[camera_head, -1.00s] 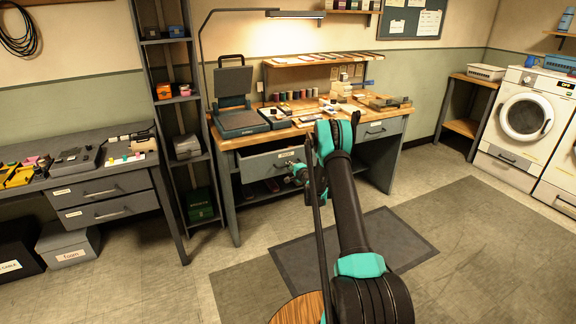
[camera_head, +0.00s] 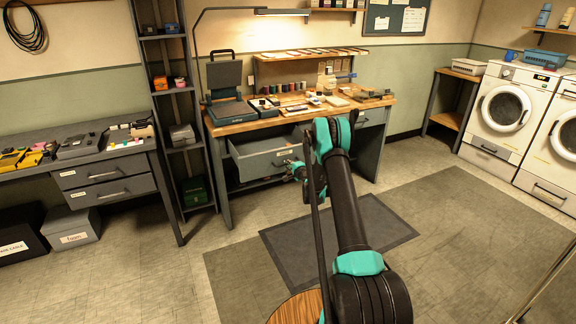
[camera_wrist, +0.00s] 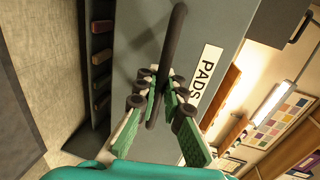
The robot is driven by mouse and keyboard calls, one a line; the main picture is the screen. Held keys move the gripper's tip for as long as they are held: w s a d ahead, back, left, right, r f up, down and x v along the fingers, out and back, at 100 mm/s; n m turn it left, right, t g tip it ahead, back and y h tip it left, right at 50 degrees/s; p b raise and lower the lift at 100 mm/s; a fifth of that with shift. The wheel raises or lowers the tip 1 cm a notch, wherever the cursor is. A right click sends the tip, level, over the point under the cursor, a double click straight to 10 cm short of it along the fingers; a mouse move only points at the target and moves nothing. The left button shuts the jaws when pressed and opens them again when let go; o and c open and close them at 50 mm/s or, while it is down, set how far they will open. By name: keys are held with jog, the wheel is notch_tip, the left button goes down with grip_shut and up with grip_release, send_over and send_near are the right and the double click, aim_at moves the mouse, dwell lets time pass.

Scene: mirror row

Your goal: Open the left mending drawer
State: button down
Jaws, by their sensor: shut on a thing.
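The left mending drawer (camera_head: 262,164) is a grey drawer at the left under the wooden-topped mending bench (camera_head: 238,126). It stands out from the bench, and part of its inside shows. In the wrist view its grey front (camera_wrist: 215,28) carries a white label reading PADS (camera_wrist: 204,74). Its dark bar handle (camera_wrist: 173,32) passes between the fingers of my gripper (camera_wrist: 163,84). My gripper is shut on this handle. In the head view my gripper (camera_head: 297,170) is at the drawer front, partly hidden by my arm.
A closed-looking right bench drawer (camera_head: 371,117) sits beyond my arm. A grey shelf rack (camera_head: 184,134) stands left of the bench. Another drawer unit (camera_head: 105,188) is further left.

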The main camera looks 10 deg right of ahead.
jog(key=shift+d, duration=0.1)
jog(key=c, duration=1.9)
grip_release()
jog(key=v, duration=1.2)
